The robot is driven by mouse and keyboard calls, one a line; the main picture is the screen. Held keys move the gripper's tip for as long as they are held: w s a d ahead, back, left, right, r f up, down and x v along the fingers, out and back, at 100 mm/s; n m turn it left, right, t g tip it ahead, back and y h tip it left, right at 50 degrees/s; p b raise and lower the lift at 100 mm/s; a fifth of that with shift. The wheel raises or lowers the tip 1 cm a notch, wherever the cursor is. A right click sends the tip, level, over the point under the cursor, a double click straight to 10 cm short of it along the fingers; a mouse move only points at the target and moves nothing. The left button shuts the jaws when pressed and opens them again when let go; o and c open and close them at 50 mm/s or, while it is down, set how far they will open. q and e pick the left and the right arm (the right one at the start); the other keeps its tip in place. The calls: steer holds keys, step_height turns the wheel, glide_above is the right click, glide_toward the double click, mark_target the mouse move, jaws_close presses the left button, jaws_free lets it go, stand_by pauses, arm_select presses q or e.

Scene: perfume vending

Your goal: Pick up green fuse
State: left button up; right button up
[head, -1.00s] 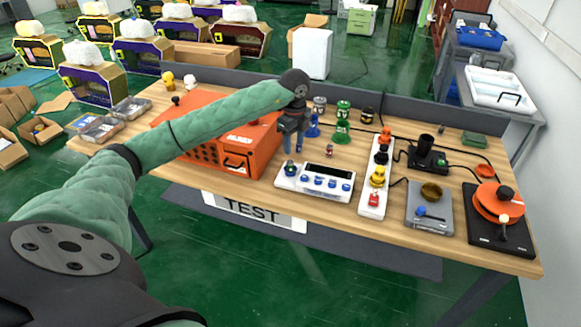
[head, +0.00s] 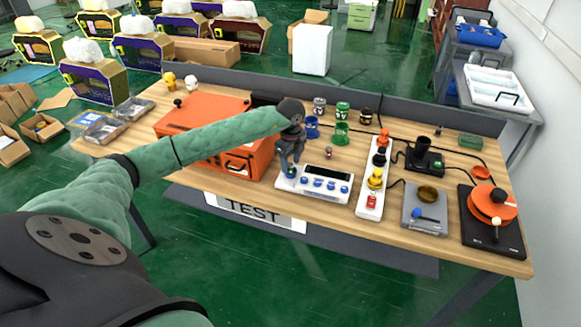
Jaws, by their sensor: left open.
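A small green piece, which looks like the green fuse (head: 291,172), shows at the left end of the white panel (head: 325,196). It is partly hidden by my left gripper (head: 289,172). The left gripper points down over that end of the panel. Its jaws are open, with the fingertips around or just above the green piece. I cannot tell whether they touch it. The panel has a dark display and several blue knobs. My right gripper is out of view.
An orange case (head: 245,160) stands close on the left, under my left forearm. A green cup (head: 341,137) and blue cup (head: 312,127) stand behind the panel. A white strip with colored plugs (head: 370,204) lies to its right. The wooden table (head: 290,218) has little bare front edge.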

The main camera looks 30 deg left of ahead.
arm_select(q)
steer(key=shift+f, duration=0.1)
jaws_close()
stand_by(0.4)
